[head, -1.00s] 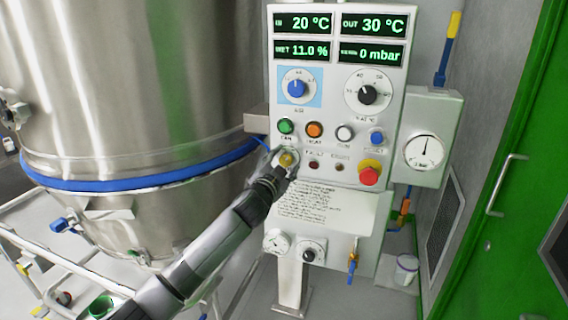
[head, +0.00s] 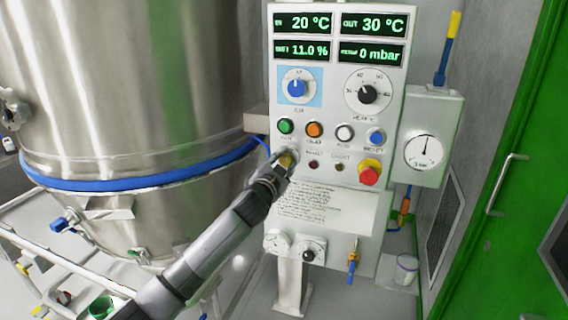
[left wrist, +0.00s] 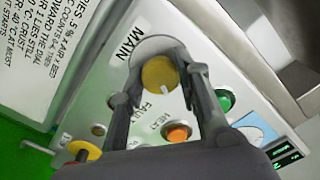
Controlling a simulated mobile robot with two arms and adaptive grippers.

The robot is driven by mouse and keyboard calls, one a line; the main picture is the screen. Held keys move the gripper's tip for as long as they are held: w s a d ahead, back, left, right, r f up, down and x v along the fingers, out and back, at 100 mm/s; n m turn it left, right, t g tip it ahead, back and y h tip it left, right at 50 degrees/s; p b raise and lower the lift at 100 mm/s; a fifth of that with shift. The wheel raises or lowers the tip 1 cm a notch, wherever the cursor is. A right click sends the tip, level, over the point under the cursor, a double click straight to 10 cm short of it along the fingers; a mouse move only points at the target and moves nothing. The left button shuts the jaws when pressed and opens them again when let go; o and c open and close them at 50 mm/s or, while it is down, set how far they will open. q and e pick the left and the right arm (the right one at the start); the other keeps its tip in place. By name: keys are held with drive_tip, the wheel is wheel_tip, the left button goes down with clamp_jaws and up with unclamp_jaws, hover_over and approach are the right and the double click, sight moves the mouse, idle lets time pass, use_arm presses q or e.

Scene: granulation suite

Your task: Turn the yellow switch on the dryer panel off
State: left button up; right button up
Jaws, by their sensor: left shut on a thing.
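The yellow switch (head: 288,158) is a round knob at the lower left of the white dryer panel (head: 325,190). In the left wrist view the yellow switch (left wrist: 158,72) sits on a pale round plate marked "MAIN". My left gripper (head: 285,163) reaches it from the lower left and is shut on it. In the left wrist view the fingers of my left gripper (left wrist: 160,76) stand on either side of the knob. The fingers partly hide the switch in the head view. My right gripper is not in view.
Green (head: 286,126), orange (head: 314,129), white and blue buttons sit just above the switch. A red emergency stop (head: 369,175) on a yellow collar is to the right. A large steel vessel (head: 130,80) stands at the left. A green door frame (head: 530,130) is at the right.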

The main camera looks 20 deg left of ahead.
use_arm(q)
drive_tip(key=shift+f, duration=0.1)
drive_tip(key=shift+n, duration=1.2)
drive_tip(key=n, duration=0.2)
drive_tip(key=shift+n, duration=0.4)
drive_tip(key=n+p, duration=0.1)
drive_tip(key=n, duration=0.2)
drive_tip(key=shift+p, duration=0.3)
drive_tip(key=shift+n+p, duration=0.55)
drive_tip(key=shift+n, duration=1.05)
drive_tip(key=o, duration=1.1)
drive_tip(key=shift+o, duration=0.2)
